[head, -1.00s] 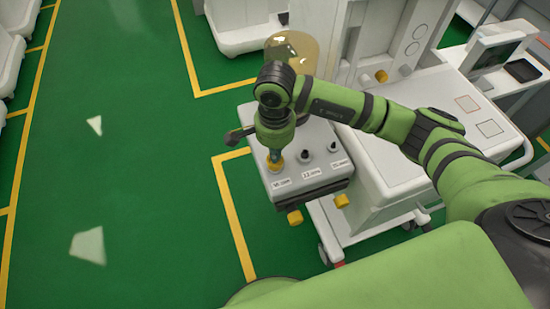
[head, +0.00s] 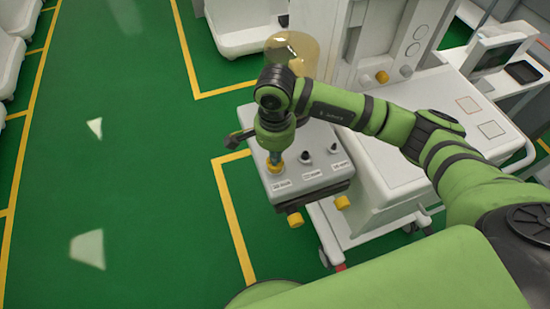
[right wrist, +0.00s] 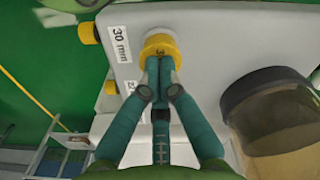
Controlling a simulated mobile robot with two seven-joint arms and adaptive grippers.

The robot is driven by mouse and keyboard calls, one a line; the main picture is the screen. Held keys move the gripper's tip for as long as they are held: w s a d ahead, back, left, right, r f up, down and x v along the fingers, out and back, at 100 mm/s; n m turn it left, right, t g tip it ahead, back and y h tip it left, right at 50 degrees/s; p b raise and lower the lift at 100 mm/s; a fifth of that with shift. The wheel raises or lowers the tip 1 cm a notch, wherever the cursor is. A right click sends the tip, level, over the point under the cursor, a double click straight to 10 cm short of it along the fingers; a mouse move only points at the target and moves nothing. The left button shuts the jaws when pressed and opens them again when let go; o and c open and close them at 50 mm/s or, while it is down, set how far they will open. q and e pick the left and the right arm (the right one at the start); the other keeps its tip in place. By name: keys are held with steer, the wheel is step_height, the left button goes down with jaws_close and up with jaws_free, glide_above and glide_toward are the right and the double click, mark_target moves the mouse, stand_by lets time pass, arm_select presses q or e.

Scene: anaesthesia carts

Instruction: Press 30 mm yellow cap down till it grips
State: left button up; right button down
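The yellow cap (right wrist: 150,42) sits at the port beside the "30 mm" label (right wrist: 121,43). A pale round rim (right wrist: 163,31) shows next to it in the right wrist view. The cap also shows in the head view (head: 273,169), at the left port of the grey block (head: 310,182). My right gripper (right wrist: 160,62) has its teal fingers together, with their tips against the top of the cap, not around it. In the head view the right gripper (head: 275,157) points down over the cap. I cannot tell how far the cap is seated. My left gripper is out of view.
An amber dome (head: 292,50) stands behind, and a white cart (head: 400,160) is at the right. Green floor is free at left.

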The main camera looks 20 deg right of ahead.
steer(key=shift+r+p, duration=1.55)
steer(key=shift+r, duration=1.95)
